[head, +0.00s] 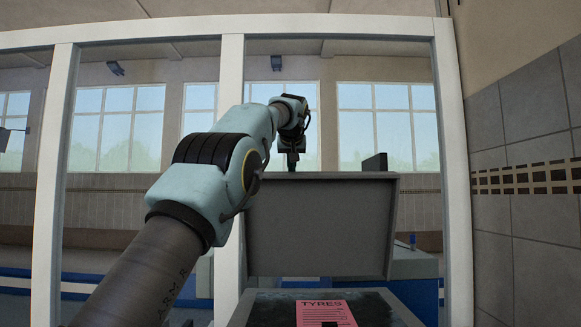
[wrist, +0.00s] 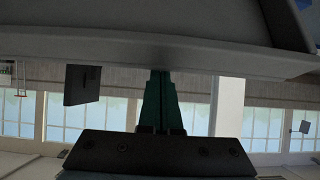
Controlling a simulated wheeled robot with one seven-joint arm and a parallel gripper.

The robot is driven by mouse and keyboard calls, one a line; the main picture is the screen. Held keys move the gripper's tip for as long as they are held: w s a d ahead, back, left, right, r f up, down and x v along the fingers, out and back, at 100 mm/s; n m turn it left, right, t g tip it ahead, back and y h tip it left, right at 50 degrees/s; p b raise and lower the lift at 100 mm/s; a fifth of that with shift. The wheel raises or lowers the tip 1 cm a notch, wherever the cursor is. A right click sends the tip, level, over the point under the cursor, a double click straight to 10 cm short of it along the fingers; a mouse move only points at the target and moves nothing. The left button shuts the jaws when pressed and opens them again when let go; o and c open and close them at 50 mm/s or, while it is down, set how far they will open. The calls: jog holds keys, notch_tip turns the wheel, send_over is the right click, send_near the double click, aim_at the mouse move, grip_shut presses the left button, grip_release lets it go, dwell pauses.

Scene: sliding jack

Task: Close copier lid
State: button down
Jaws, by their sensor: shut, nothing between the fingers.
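The copier lid (head: 320,228) is a grey panel standing raised, its underside facing me in the head view. Below it is the copier's dark glass bed (head: 268,308), with a pink sheet (head: 325,312) marked "TYRES" lying on it. My gripper (head: 292,165) points down at the lid's top edge, left of its middle. In the wrist view my gripper's green fingers (wrist: 160,75) are together and empty, their tips at the edge of the grey lid (wrist: 190,50). I cannot tell whether they touch it.
A white frame post (head: 230,80) stands left of the lid, and another white post (head: 454,170) stands to the right, by a tiled wall (head: 510,235). A blue-sided unit (head: 418,290) is behind the copier on the right. Windows line the far wall.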

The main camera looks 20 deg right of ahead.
jog(key=shift+s+f+b, duration=0.1)
jog(key=shift+s+b, duration=0.05)
jog(key=shift+b, duration=0.2)
